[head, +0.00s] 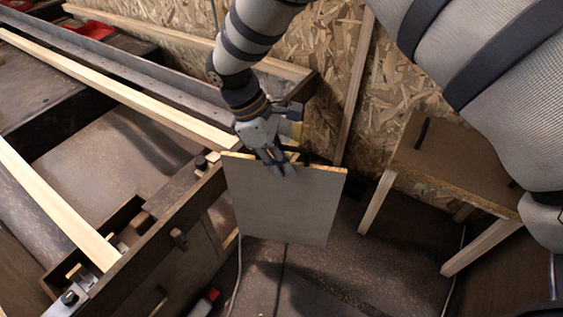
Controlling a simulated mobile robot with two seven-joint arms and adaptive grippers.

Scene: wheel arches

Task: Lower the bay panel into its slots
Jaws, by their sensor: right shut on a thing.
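The bay panel (285,205) is a flat grey, roughly square board with a pale wood top edge. It hangs nearly upright, slightly tilted in the picture, in the middle of the head view. My right gripper (283,165) is shut on its top edge, from above. The panel is just right of the end of a dark wooden frame (165,220) and overlaps it slightly in the picture. I cannot make out the panel's slots or tell whether its lower edge touches anything. My left gripper is not in view.
An OSB wall (325,95) stands behind the panel. A wooden bench (440,165) with pale legs stands at right. Long pale battens (125,95) lie across the frame at left. A thin cable (236,275) and a red-and-white item (205,303) are below the panel. Brown floor (385,270) shows at lower right.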

